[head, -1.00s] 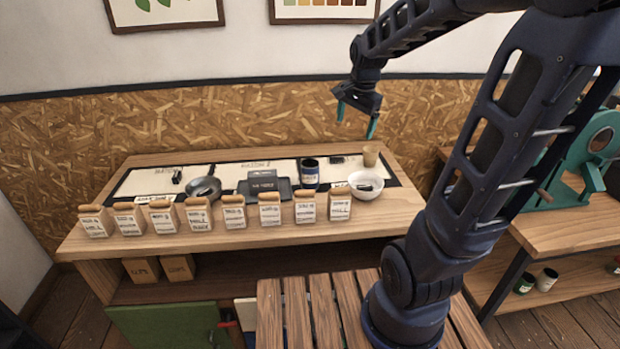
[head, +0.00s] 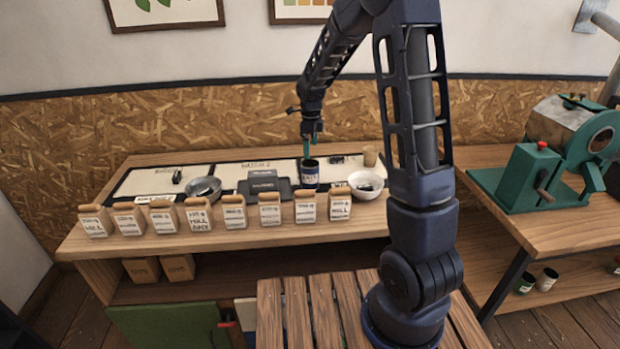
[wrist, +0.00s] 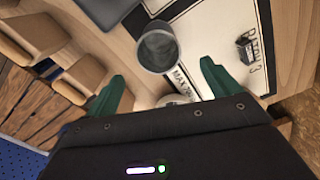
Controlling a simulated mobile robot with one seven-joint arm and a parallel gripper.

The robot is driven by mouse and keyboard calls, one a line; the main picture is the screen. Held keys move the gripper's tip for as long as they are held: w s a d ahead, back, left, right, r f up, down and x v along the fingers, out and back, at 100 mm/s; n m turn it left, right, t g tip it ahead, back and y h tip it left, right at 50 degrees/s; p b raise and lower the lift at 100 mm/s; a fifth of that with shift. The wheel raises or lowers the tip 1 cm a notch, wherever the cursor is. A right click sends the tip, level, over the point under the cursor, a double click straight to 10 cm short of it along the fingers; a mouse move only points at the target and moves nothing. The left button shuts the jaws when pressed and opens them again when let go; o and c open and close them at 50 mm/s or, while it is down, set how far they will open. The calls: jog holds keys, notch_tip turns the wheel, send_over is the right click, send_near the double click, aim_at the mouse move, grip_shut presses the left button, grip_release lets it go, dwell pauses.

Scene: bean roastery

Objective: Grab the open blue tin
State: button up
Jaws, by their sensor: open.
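The open blue tin (head: 309,175) stands upright on the mat of the wooden bench, between the dark tray and the white bowl, with a white label on its side. In the wrist view its round open mouth (wrist: 158,50) shows ahead of the fingers. My gripper (head: 309,146) is just above the tin in the head view, pointing down. In the wrist view my gripper (wrist: 163,82) has its two green fingers spread wide apart, with nothing between the tips. I cannot tell the exact height of the fingertips over the tin's rim.
A dark tray (head: 283,193) with a box lies left of the tin. A white bowl (head: 366,190) and a tan cup (head: 370,156) stand right of it. Several labelled bags, such as this one (head: 306,207), line the front edge. A metal pan (head: 203,189) sits further left.

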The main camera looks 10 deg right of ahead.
aim_at(310, 170)
jog(key=shift+s+a+f, duration=0.1)
jog(key=shift+f, duration=5.55)
jog(key=c, duration=1.1)
